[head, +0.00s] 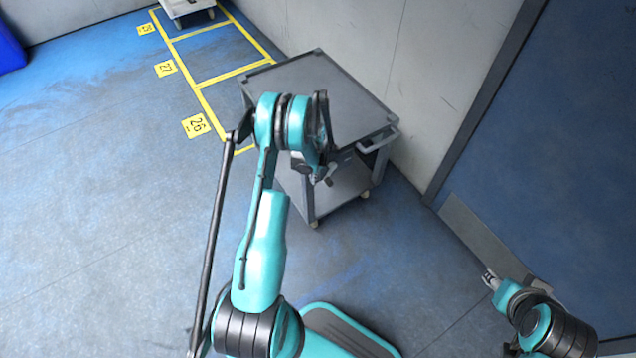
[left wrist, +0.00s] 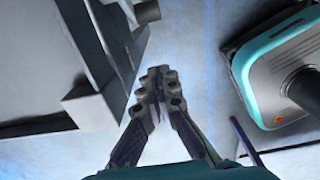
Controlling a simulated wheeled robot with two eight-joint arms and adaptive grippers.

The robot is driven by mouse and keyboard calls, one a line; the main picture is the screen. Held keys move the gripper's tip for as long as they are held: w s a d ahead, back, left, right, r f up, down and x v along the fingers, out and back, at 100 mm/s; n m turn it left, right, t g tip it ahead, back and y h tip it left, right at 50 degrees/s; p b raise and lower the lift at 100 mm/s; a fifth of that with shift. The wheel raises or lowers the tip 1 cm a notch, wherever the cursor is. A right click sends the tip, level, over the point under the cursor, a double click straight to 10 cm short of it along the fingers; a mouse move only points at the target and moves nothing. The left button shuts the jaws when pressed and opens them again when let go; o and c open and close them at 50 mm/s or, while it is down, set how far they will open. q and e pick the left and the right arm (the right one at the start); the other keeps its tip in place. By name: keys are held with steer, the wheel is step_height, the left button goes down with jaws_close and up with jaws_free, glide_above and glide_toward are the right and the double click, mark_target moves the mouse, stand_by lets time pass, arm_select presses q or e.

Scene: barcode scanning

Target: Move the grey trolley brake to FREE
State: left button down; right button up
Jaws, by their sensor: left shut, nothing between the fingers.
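The grey trolley (head: 350,92) stands against the wall, with a flat top, a lower shelf (head: 345,185) and a push handle (head: 378,140) at its right end. I cannot make out its brake or the brake's setting; my left arm covers part of the near side. My left gripper (head: 326,178) is in front of the trolley's near end, below the top. In the left wrist view the left gripper (left wrist: 158,82) is shut and empty, with the trolley's grey frame (left wrist: 50,60) to its left, apart from it. My right gripper (head: 489,279) is low at the right, small in view.
Yellow floor bays with number signs (head: 197,125) run along the wall behind the trolley. A second, pale trolley (head: 188,8) stands at the far end. A blue door (head: 540,140) is at the right. The blue floor (head: 110,190) at left is clear.

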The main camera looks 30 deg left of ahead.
arm_select(q)
step_height(320, 180, up, 9)
steer(key=w+d+p, duration=0.1)
steer(key=w+p, duration=0.2)
steer(key=b, duration=0.4)
glide_above(326, 178)
steer(key=s, duration=0.4)
step_height(326, 178, down, 9)
steer(key=f, duration=0.1)
steer(key=w+f+b, duration=0.1)
steer(key=d+f, duration=0.1)
steer(key=shift+w+f, duration=0.1)
steer(key=shift+w, duration=0.25)
steer(key=shift+w+f+b, duration=0.25)
steer(key=shift+w+b, duration=0.05)
steer(key=shift+b, duration=0.05)
